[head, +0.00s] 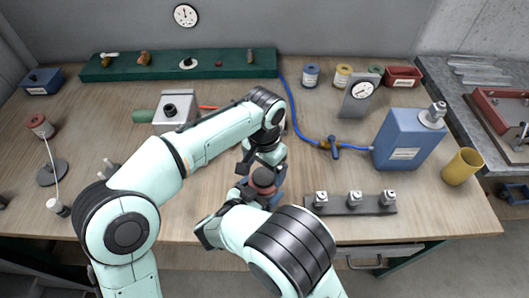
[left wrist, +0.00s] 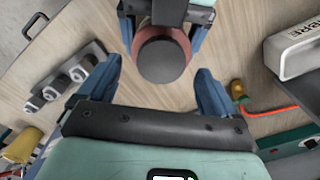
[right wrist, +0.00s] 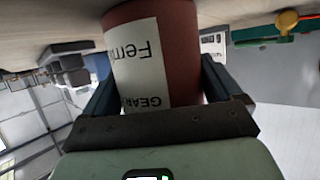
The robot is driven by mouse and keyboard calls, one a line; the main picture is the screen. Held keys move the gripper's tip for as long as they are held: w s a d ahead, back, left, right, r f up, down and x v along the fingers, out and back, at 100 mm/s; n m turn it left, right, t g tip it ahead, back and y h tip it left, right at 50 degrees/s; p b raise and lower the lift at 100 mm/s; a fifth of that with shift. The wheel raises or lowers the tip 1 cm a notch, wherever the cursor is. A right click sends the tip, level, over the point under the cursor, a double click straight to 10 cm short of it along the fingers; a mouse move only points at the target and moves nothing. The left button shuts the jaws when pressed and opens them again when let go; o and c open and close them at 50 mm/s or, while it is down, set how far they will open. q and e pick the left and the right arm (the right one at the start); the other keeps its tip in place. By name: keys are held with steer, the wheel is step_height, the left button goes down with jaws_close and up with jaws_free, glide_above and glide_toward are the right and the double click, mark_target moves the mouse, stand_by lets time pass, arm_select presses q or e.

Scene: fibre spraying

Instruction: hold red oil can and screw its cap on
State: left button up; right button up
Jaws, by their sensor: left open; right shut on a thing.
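The red oil can (head: 262,189) stands upright near the middle front of the table, mostly hidden by my grippers in the head view. Its dark round cap (left wrist: 164,60) sits over the red top in the left wrist view; I cannot tell how tightly it is seated. My right gripper (right wrist: 158,85) is shut on the can's body, with its fingers on both sides of the white label (right wrist: 138,66). My left gripper (head: 266,160) is above the can, pointing down. Its blue fingers (left wrist: 158,72) are open on either side of the cap, apart from it.
A dark rack with several metal-topped pieces (head: 354,208) lies right of the can. A blue canister (head: 408,138) and a yellow cup (head: 462,166) stand further right. A gauge (head: 360,94) and a green shelf (head: 215,66) are behind. A grey box (head: 176,108) stands behind my left arm.

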arm_select(q)
step_height(320, 180, up, 10)
stand_by(0.3)
arm_select(e)
steer(key=o, duration=1.7)
arm_select(q)
steer(key=shift+s, duration=0.1)
arm_select(e)
steer(key=shift+o, duration=0.2)
